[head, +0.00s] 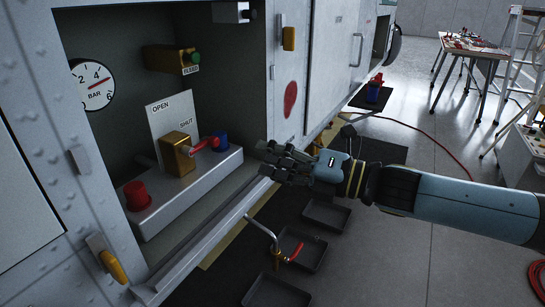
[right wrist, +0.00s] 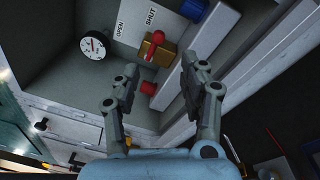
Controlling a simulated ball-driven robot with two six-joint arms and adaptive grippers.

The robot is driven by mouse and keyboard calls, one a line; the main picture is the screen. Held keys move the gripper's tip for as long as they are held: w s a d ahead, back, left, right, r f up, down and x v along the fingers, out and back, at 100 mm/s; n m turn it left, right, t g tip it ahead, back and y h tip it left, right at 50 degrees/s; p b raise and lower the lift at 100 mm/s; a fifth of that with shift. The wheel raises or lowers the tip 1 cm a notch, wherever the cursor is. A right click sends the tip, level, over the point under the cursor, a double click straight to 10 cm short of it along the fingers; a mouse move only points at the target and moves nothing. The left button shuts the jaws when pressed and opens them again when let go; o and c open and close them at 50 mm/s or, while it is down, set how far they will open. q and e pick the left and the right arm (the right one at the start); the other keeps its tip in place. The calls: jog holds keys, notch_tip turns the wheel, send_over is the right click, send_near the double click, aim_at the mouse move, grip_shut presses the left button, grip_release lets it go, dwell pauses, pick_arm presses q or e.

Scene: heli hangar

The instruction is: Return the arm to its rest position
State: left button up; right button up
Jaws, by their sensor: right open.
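My right gripper (head: 268,161) is open and empty, just outside the bay at its right edge. My right arm (head: 450,203) reaches in from the right. In the right wrist view the two fingers (right wrist: 152,88) stand apart with nothing between them. A brass valve block (head: 178,154) with a red lever (head: 205,145) sits on a pale ledge inside the bay. The lever points right in the head view, towards the blue cap. The gripper is apart from the lever. An OPEN/SHUT plate (head: 161,117) stands behind the block. My left gripper is not in view.
A red knob (head: 137,195) and a blue cap (head: 222,141) flank the valve. A pressure gauge (head: 93,85) and a brass bleed valve (head: 170,59) are above. Dark trays (head: 327,214) lie on the floor below my arm. Open floor (head: 440,255) extends to the right.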

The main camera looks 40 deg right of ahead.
dwell(0.3)
jog(key=s+d+f+m+h, duration=0.1)
jog(key=d+f+m+h, duration=0.2)
jog(key=f, duration=0.4)
jog(key=d+f+m+h, duration=0.15)
jog(key=f+m, duration=0.25)
jog(key=f, duration=0.4)
jog(key=s+f+m+g+h, duration=0.25)
jog(key=s+f+m, duration=0.2)
jog(key=f, duration=0.45)
jog(key=s+f+m+g+h, duration=0.25)
jog(key=s+f+m, duration=0.2)
jog(key=f, duration=0.55)
jog(key=s+a+f+m+g, duration=0.1)
jog(key=s+f+m+g, duration=0.2)
jog(key=s, duration=0.7)
jog(key=s+a+f+m+g, duration=0.2)
jog(key=s+f+m+g, duration=0.2)
jog(key=s+f, duration=0.4)
jog(key=s+a+f+m+g, duration=0.2)
jog(key=s+f+m, duration=0.3)
jog(key=s, duration=0.8)
jog(key=shift+a+f+g+y, duration=0.2)
jog(key=shift+f+g+y, duration=0.25)
jog(key=shift+g, duration=0.45)
